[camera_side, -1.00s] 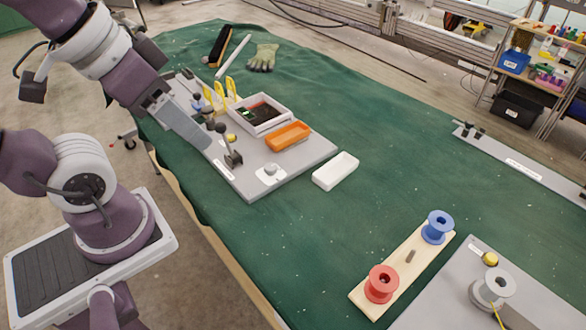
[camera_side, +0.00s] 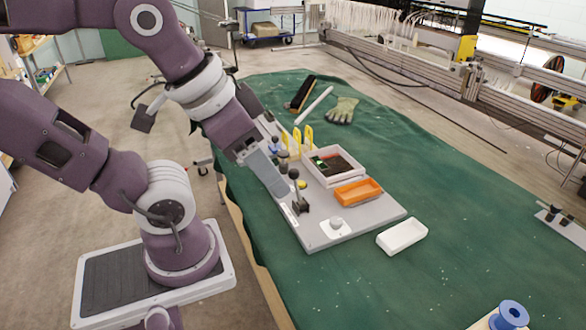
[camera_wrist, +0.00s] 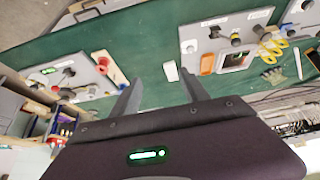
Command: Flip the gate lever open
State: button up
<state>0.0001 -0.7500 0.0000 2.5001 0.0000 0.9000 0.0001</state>
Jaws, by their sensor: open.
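A dark lever with a round knob (camera_side: 299,190) stands roughly upright on a grey board (camera_side: 365,222) in the side view. I take it as the gate lever; its label cannot be read. My gripper (camera_side: 281,192) comes down from the upper left, its grey fingers overlapping the board's left edge just left of the lever in the picture. I cannot tell whether they touch it. In the wrist view my gripper (camera_wrist: 162,88) shows two spread fingers with nothing between them. Dark knobs on a grey board (camera_wrist: 222,22) show at upper right there.
An orange tray (camera_side: 358,192), a white-framed box (camera_side: 322,181) and yellow upright pieces (camera_side: 308,137) stand on the board close to the lever. The green cloth (camera_side: 470,200) further right is mostly clear.

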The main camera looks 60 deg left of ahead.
jog(key=shift+w, duration=0.1)
jog(key=c, duration=0.3)
jog(key=w+a+n, duration=0.1)
jog(key=w, duration=0.1)
jog(key=w+a+r+n+g, duration=0.1)
jog(key=w+a+n, duration=0.1)
jog(key=w, duration=0.1)
jog(key=w+a+n, duration=0.1)
jog(key=w+a, duration=0.1)
jog(key=w, duration=0.1)
jog(key=shift+w+r+y, duration=0.15)
jog(key=shift+y, duration=0.15)
grip_shut()
jog(key=w+a+f+n+g, duration=0.25)
jog(key=w+a+n, duration=0.25)
jog(key=w+a, duration=0.3)
jog(key=a+f+n, duration=0.3)
jog(key=a+f, duration=0.3)
jog(key=a, duration=0.4)
jog(key=a+f+n+g, duration=0.1)
jog(key=a+f+n, duration=0.3)
jog(key=a, duration=0.6)
notch_tip(320, 180, down, 2)
jog(key=shift+w+a+f, duration=0.2)
jog(key=shift+w+a, duration=0.1)
jog(key=shift+w, duration=0.15)
